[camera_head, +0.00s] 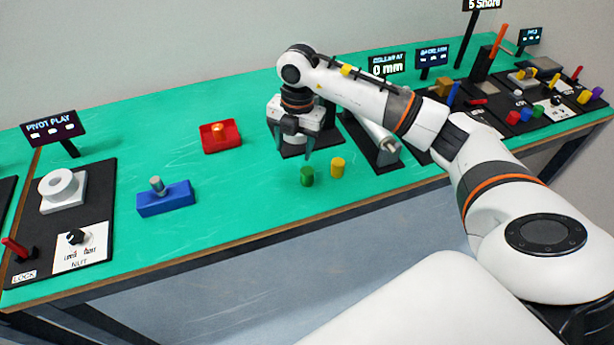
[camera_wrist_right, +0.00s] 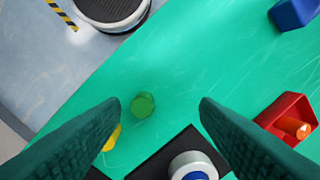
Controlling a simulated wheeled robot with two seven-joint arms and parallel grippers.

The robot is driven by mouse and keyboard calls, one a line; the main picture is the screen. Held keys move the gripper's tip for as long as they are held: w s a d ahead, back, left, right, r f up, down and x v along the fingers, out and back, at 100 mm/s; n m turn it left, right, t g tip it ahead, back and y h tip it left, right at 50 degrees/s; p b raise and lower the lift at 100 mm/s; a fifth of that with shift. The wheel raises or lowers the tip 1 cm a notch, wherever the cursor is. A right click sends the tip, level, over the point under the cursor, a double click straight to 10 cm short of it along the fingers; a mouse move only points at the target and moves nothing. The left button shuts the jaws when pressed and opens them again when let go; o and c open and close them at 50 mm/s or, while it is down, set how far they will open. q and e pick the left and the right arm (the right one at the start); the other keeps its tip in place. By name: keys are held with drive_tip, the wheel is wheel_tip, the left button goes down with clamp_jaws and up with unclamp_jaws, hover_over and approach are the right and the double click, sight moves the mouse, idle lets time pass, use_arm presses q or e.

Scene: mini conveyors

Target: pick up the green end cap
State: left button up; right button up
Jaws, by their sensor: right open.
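The green end cap (camera_head: 307,176) is a small cylinder standing on the green table top, left of a yellow cylinder (camera_head: 338,168). In the right wrist view the green end cap (camera_wrist_right: 143,105) lies between the two fingers, nearer the left one, with table surface around it. My right gripper (camera_head: 293,154) is open and empty, above the table and a little behind and left of the cap in the head view. It also shows in the wrist view (camera_wrist_right: 160,108), its fingers wide apart. The yellow cylinder (camera_wrist_right: 112,138) is partly hidden by a finger there. My left gripper is not in view.
A black panel with a white cylinder (camera_head: 377,140) is close on the right.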

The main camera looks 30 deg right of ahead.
sight(307, 171)
drive_tip(key=shift+m+h, duration=0.3)
drive_tip(key=shift+h, duration=0.2)
drive_tip(key=f, duration=0.2)
drive_tip(key=d+f+p, duration=0.1)
drive_tip(key=f, duration=0.1)
drive_tip(key=d+f, duration=0.1)
drive_tip(key=f, duration=0.1)
drive_tip(key=shift+s+d, duration=0.1)
drive_tip(key=f+p, duration=0.1)
drive_tip(key=f, duration=0.1)
drive_tip(key=d+f+p, duration=0.1)
drive_tip(key=f, duration=0.2)
drive_tip(key=shift+f, duration=0.2)
drive_tip(key=c, duration=1.1)
